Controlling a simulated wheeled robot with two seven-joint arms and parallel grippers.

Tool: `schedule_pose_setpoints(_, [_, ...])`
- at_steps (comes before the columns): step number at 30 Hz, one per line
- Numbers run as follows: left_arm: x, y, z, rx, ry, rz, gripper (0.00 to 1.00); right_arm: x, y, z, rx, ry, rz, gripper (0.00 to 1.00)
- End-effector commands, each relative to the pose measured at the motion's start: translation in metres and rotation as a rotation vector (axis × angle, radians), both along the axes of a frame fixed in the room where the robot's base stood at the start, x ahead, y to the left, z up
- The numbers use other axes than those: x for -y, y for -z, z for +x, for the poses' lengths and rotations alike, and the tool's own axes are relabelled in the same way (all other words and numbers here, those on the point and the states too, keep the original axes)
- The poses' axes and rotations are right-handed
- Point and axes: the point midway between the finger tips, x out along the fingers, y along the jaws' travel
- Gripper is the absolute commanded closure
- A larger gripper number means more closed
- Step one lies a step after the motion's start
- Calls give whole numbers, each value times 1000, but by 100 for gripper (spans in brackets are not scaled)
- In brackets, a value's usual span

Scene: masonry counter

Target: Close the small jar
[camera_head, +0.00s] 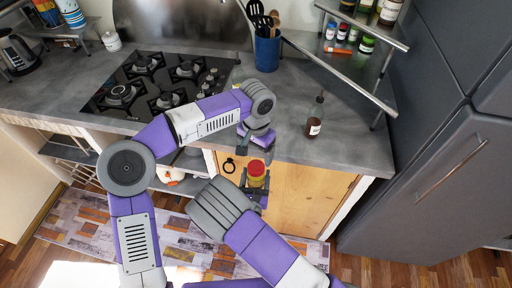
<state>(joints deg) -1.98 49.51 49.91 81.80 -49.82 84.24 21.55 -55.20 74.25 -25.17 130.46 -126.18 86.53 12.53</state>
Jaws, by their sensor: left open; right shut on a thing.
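The small jar (257,174), with a red top and a yellowish lower part, is in front of the counter's wooden cabinet door. My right gripper (257,187) is shut on the jar and holds it roughly upright in the air. My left gripper (257,152) is open just above the jar, pointing down toward its red top. I cannot tell whether its fingers touch the top, or how firmly the red top sits on the jar. Part of the jar's lower side is hidden by the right gripper.
Behind the arms is a grey counter (345,143) with a black gas hob (160,85), a blue utensil holder (267,52) and a dark bottle (315,118). A metal shelf (340,52) with small jars stands at the back right. A grey fridge (430,185) is at right.

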Motion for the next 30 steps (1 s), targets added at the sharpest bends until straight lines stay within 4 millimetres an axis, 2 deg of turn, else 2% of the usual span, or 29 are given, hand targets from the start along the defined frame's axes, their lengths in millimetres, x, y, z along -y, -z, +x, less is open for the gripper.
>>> schedule_pose_setpoints(3, [-1, 21, -1, -4, 1, 1, 19, 0, -1, 0, 3, 0, 0, 100])
schedule_pose_setpoints(10, [-1, 52, 0, -3, 0, 0, 19, 0, -1, 0, 3, 0, 0, 100])
schedule_pose_setpoints(15, [0, 61, 0, 0, 0, 0, 19, 0, -1, 0, 3, 0, 0, 100])
schedule_pose_setpoints(23, [0, 62, 0, 1, 0, -1, 19, 0, -1, 0, 3, 0, 0, 100])
schedule_pose_setpoints(26, [0, 61, 0, 1, 0, -1, 31, 0, -1, 0, 3, 0, 0, 100])
schedule_pose_setpoints(30, [0, 61, 0, 1, 0, -1, 53, 0, -1, 0, 3, 0, 0, 100])
